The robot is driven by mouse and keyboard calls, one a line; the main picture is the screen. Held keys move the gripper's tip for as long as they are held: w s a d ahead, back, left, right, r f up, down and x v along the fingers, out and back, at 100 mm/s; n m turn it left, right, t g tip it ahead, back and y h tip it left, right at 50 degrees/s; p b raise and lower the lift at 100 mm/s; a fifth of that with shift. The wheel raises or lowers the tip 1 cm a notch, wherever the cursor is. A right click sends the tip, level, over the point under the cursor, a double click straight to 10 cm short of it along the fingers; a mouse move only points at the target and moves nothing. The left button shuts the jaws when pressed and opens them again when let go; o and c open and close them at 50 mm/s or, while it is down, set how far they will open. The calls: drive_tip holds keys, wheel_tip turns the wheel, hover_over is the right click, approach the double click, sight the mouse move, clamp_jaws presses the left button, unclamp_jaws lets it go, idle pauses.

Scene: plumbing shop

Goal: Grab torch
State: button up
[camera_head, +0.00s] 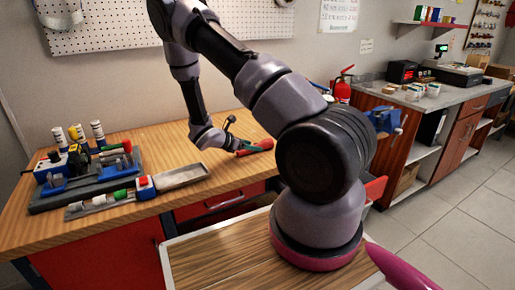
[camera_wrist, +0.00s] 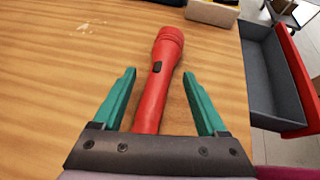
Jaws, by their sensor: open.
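The torch is a red flashlight with a dark switch, lying on the wooden workbench. In the wrist view the torch (camera_wrist: 155,85) runs lengthwise between the two green fingers of my gripper (camera_wrist: 158,92), its wide head beyond the fingertips and its tail hidden behind the gripper body. My gripper is open, with a gap between each finger and the torch. In the head view the red torch (camera_head: 262,145) shows at the right part of the bench, beside my gripper (camera_head: 243,151).
The workbench (camera_head: 110,215) holds a grey fixture with blue clamps (camera_head: 90,180) and a metal tray (camera_head: 180,177) at left. A grey-and-red open drawer or bin (camera_wrist: 280,85) lies at right in the wrist view. A red extinguisher (camera_head: 342,88) stands behind. Bench around the torch is clear.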

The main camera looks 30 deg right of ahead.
drive_tip(key=shift+w+d+f, duration=0.1)
drive_tip(key=shift+d+f, duration=0.1)
drive_tip(key=shift+d, duration=0.15)
drive_tip(key=shift+c, duration=0.3)
clamp_jaws()
